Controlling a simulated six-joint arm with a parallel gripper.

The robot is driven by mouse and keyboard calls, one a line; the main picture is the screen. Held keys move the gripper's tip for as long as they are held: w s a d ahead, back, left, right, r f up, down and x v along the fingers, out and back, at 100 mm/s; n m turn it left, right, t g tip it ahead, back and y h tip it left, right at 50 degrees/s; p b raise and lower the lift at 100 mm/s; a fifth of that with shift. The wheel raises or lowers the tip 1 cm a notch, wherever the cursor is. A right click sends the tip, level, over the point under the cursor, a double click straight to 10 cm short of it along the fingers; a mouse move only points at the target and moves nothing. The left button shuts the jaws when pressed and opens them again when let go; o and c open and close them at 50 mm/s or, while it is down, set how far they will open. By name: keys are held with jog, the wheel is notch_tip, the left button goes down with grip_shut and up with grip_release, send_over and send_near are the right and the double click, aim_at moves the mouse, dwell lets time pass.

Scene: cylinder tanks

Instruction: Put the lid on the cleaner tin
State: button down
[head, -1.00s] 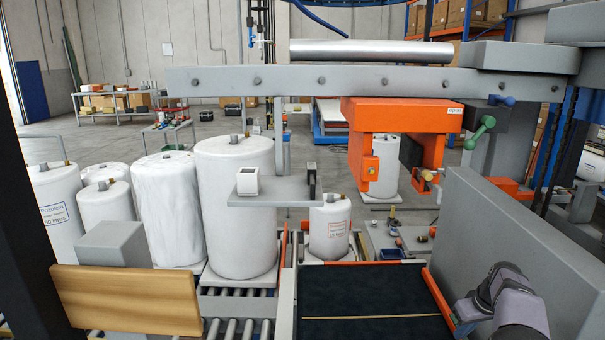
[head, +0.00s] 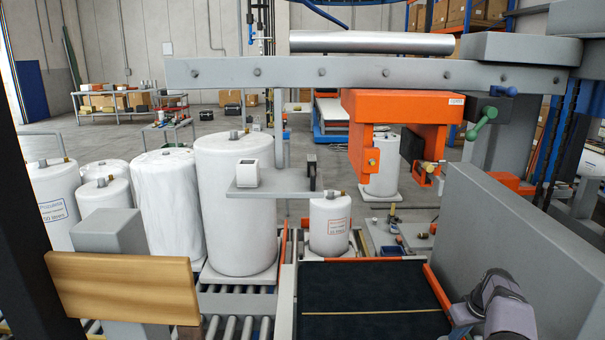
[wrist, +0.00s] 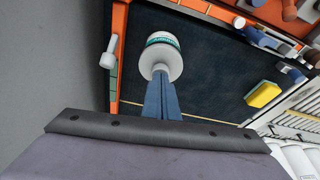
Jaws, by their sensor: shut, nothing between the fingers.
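A white tin with a green-lettered label (wrist: 162,40) stands on the dark mat in the wrist view, near the mat's orange edge. Its broad pale round end (wrist: 160,64) faces the camera. I cannot tell whether this is a lid or the tin's own top. My gripper (wrist: 161,77) is shut and empty, its two blue fingers side by side. The fingertips overlap the near edge of the round end in the picture; whether they touch it is unclear. No separate lid can be made out.
The dark mat (head: 360,300) has bare room and an orange rim. A yellow block (wrist: 264,94) lies at its right edge. A white-headed object (wrist: 108,55) lies by the orange edge. A tall grey panel (head: 560,250) stands at the head view's right.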

jog(key=shift+f, duration=0.2)
jog(key=shift+r, duration=0.2)
jog(key=shift+r+p, duration=0.9)
jog(key=shift+r, duration=0.45)
jog(key=shift+r, duration=0.15)
